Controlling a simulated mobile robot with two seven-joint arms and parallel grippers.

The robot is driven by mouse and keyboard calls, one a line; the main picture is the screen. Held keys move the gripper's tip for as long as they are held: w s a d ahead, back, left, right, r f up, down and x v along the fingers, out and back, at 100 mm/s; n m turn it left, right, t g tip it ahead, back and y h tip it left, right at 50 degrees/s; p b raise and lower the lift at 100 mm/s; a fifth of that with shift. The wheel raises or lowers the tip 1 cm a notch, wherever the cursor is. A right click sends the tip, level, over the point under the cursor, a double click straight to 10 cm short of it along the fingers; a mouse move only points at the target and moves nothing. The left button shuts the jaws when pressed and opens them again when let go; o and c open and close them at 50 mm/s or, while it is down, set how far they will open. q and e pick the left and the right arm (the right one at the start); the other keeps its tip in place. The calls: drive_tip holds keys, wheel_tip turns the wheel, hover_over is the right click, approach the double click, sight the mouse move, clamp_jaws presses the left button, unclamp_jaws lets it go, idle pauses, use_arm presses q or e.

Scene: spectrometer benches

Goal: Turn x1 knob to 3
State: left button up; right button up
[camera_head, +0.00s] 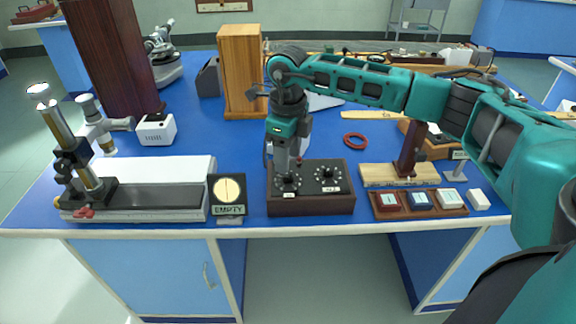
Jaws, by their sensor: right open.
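A dark brown wooden box (312,206) with a black top panel stands near the front edge of the blue bench. It carries two black knobs with white dial marks, a left knob (288,183) and a right knob (328,173). Small white labels sit in front of the knobs, too small to read surely. My right gripper (283,172) points down right over the left knob, with its jaws open. I cannot tell whether the fingers touch the knob; they hide its far part. My left gripper is not in view.
A dial with an "EMPTY" sign (228,194) stands left of the box, beside a long instrument (150,203). A tray of small blocks (385,213) and a wooden stand (427,176) are on the right. A tall wooden case (240,75) stands behind. A red ring (355,135) lies on the bench.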

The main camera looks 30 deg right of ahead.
wheel_tip(320, 180, up, 8)
drive_tip(key=shift+r, duration=0.2)
idle(0.5)
